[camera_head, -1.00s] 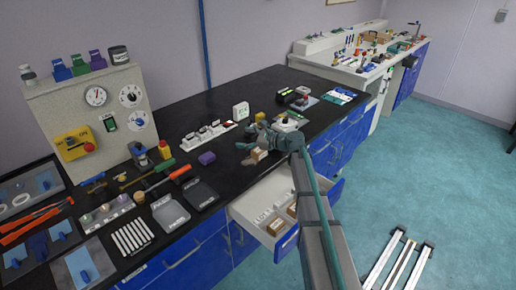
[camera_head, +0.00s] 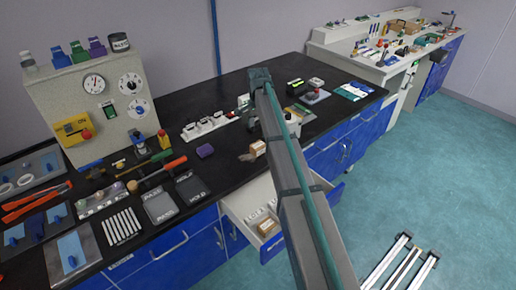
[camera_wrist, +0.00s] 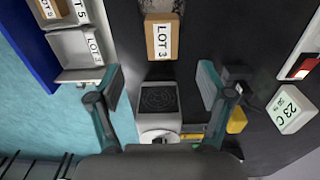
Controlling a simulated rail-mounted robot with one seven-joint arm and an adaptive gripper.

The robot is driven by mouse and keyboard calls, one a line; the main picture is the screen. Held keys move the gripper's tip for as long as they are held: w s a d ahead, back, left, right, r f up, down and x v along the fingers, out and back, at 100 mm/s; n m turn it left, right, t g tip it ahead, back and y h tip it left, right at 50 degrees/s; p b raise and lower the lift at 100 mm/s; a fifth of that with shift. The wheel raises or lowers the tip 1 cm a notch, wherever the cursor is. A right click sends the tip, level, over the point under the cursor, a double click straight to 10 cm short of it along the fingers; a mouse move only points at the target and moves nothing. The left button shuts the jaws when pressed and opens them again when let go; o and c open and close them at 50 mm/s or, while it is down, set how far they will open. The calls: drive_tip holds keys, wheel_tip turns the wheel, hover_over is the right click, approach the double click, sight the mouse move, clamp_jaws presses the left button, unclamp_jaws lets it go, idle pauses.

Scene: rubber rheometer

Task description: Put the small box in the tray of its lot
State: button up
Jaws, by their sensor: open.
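The small box (camera_wrist: 162,38) is brown cardboard with a white label reading LOT 3. It lies on the black worktop, and in the head view the box (camera_head: 258,148) is near the front edge, above the open drawer. My gripper (camera_wrist: 160,84) is open and empty, its two fingers spread apart, with the box beyond the fingertips and clear of them. The open drawer (camera_head: 236,208) holds lot trays. In the wrist view, the LOT 3 tray (camera_wrist: 72,43) looks empty; the tray beside it, with a label ending in 5, holds a box (camera_wrist: 48,9).
A grey device with a dark ringed plate (camera_wrist: 158,98) lies between my fingers in the wrist view. A 23 C display (camera_wrist: 290,108) is to the right.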

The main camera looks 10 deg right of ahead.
sight(258, 145)
drive_tip(key=shift+w+f+p, duration=0.2)
drive_tip(key=shift+f+p, duration=1.2)
drive_tip(key=shift+f, duration=3.6)
drive_tip(key=c, duration=1.4)
drive_tip(key=shift+r, duration=0.1)
drive_tip(key=shift+c, duration=0.2)
